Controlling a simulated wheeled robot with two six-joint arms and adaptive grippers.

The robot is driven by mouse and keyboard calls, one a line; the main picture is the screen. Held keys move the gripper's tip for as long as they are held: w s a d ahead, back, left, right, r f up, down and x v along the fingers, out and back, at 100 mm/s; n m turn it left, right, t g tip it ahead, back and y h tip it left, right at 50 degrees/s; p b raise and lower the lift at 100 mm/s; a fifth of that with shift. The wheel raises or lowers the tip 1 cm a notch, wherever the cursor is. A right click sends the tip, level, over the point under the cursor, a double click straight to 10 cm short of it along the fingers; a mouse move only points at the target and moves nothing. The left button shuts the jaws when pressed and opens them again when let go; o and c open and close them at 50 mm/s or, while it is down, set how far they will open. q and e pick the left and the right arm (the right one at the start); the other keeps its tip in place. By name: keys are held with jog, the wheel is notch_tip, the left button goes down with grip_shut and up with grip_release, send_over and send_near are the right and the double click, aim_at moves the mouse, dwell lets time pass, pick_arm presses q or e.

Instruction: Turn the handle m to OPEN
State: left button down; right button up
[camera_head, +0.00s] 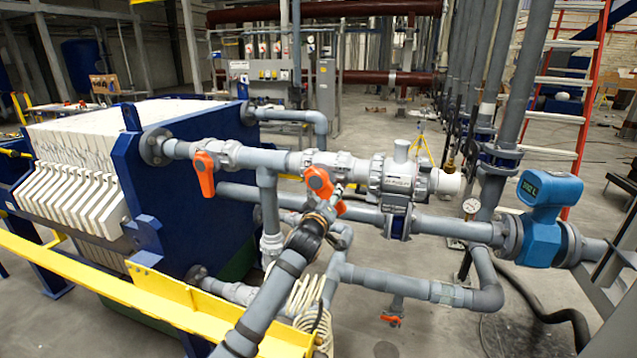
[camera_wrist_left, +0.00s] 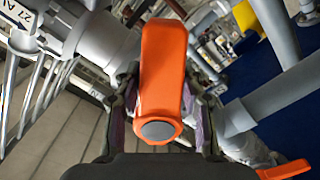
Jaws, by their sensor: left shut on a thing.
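An orange valve handle (camera_head: 319,181) sits on the grey upper pipe right of the blue press plate. It fills the middle of the left wrist view (camera_wrist_left: 162,82), with a grey round cap at its near end. My left gripper (camera_head: 336,192) reaches up to it from below. Its two fingers stand on either side of the handle in the left wrist view and are shut on it. A second orange handle (camera_head: 204,174) hangs down from the same pipe farther left, clear of the gripper. No label naming either handle is readable. My right gripper is not in view.
The white-plated filter press (camera_head: 75,150) and yellow rail (camera_head: 110,285) are at the left. Grey pipes (camera_head: 440,228) run close below the handle. A blue meter (camera_head: 546,220) stands at the right. A small orange-red valve handle (camera_head: 390,320) is low down.

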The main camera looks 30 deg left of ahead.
aim_at(342, 174)
pick_arm(q)
jog(key=shift+w+d+r+n, duration=0.1)
jog(key=shift+d+r+n, duration=0.25)
jog(key=shift+r+n, duration=0.3)
jog(key=shift+d+r+n+b, duration=0.2)
jog(key=shift+n+b, duration=0.1)
jog(key=shift+n, duration=0.35)
jog(key=n, duration=0.1)
jog(key=r+n+b, duration=0.1)
jog(key=n, duration=0.1)
jog(key=shift+w+d+r, duration=0.1)
jog(key=shift+d+r, duration=0.2)
jog(key=shift+d, duration=0.05)
jog(key=shift+r+n, duration=0.2)
jog(key=shift+n, duration=0.2)
jog(key=shift+d+r+n+b, duration=0.15)
jog(key=shift+r+n+b, duration=0.4)
jog(key=shift+n, duration=0.55)
jog(key=shift+r+n, duration=0.45)
jog(key=shift+n, duration=0.25)
jog(key=c, duration=1.3)
grip_release()
jog(key=o, duration=0.5)
jog(key=shift+w+f, duration=0.15)
jog(key=shift+o, duration=0.2)
jog(key=shift+s, duration=0.2)
